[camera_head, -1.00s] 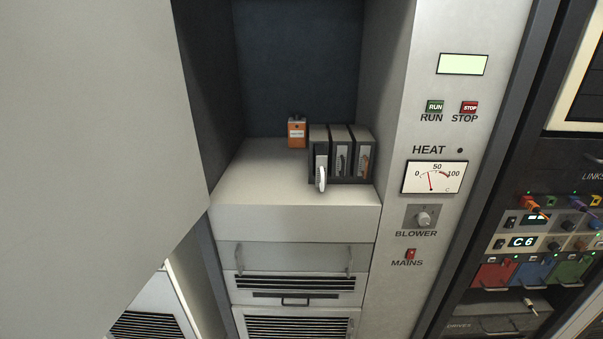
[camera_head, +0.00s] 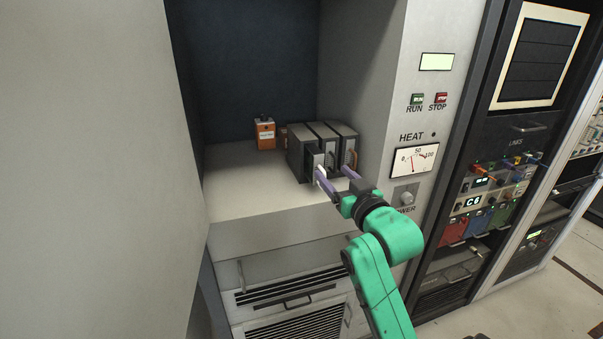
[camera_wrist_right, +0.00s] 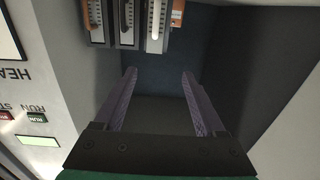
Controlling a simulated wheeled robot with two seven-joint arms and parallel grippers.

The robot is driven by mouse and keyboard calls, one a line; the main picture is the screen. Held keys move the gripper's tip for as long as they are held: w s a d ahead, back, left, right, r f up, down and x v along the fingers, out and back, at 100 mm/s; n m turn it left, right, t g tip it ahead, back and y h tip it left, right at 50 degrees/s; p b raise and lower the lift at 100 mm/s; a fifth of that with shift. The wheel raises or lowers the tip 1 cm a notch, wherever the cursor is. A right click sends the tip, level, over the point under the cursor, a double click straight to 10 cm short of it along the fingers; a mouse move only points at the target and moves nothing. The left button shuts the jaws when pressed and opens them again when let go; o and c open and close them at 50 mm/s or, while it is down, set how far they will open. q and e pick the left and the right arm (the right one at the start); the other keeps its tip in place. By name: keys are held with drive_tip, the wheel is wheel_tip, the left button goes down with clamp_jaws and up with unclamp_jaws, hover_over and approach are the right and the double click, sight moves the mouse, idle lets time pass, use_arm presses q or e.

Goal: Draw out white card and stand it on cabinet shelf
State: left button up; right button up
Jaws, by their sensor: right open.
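The white card (camera_head: 321,173) is in the leftmost of three dark upright card holders (camera_head: 296,152) on the cabinet shelf (camera_head: 234,190). Its white handle stands out at the front, partly hidden by a finger in the head view. The handle also shows in the right wrist view (camera_wrist_right: 154,20), at the top. My right gripper (camera_head: 335,172) is in front of the holders, open and empty. In the wrist view its fingers (camera_wrist_right: 158,73) are apart, with the handle beyond their tips. My left gripper is not in view.
An orange box (camera_head: 264,133) stands on the shelf left of the holders. The shelf's left front part is bare. The cabinet's right wall and control panel (camera_head: 415,130) stand close to the holders. A large grey panel (camera_head: 90,170) fills the left.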

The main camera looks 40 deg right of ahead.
sight(319, 156)
drive_tip(key=p+x, duration=0.1)
drive_tip(key=x, duration=0.3)
drive_tip(key=p+x, duration=0.2)
drive_tip(key=x, duration=0.3)
drive_tip(key=d+p+x, duration=0.1)
drive_tip(key=x, duration=0.3)
drive_tip(key=shift+w, duration=0.1)
drive_tip(key=shift+w+d+f, duration=0.15)
drive_tip(key=shift+w+d, duration=0.1)
drive_tip(key=shift+w, duration=0.15)
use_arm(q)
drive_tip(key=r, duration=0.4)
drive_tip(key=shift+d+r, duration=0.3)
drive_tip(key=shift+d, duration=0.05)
use_arm(e)
drive_tip(key=shift+a, duration=0.1)
clamp_jaws()
